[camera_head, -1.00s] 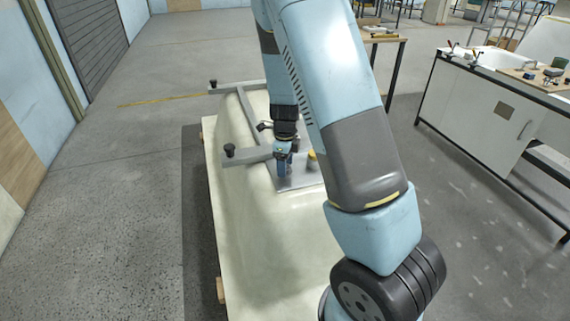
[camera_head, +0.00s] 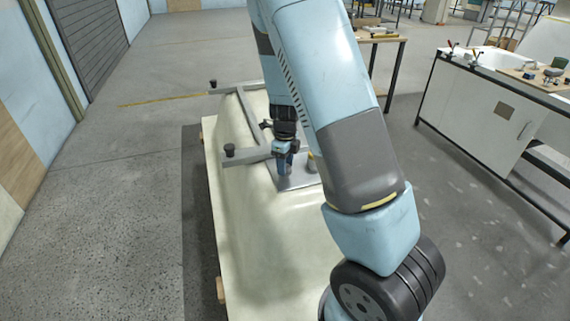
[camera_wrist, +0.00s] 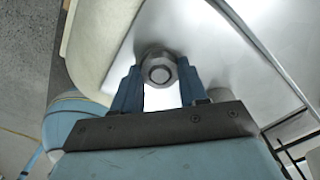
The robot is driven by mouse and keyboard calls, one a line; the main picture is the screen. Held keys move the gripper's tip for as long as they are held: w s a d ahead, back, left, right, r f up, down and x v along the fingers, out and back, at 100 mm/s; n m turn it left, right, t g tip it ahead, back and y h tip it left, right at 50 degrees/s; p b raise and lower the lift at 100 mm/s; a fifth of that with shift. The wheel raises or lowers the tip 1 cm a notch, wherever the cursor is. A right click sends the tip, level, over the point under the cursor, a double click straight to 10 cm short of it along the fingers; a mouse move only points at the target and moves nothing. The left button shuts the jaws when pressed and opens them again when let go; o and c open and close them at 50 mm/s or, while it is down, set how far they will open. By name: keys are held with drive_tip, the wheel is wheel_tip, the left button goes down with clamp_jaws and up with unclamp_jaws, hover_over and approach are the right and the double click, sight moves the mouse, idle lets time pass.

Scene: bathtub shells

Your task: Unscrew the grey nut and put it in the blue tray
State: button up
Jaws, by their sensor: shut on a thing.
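The grey nut (camera_wrist: 157,69) shows in the wrist view, with the round end of a stud in its middle. My gripper (camera_wrist: 158,84) has its two blue fingers shut on the nut, one on each side. The nut is over a bright metal plate (camera_wrist: 205,38); I cannot tell how far it is threaded on. In the head view my gripper (camera_head: 284,166) points down at the plate (camera_head: 296,180) on the bathtub shell, and the nut is hidden. I cannot make out the blue tray in either view.
The cream bathtub shell (camera_head: 240,230) lies under my arm. A grey clamp frame (camera_head: 250,156) with black knobs runs across it, close to my gripper. A white workbench (camera_head: 490,110) stands at the right. The floor at the left is clear.

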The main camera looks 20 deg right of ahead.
drive_tip(key=n, duration=0.6)
drive_tip(key=shift+n, duration=0.3)
drive_tip(key=n, duration=0.6)
drive_tip(key=shift+n, duration=0.3)
drive_tip(key=o, duration=1.2)
drive_tip(key=shift+c, duration=0.7)
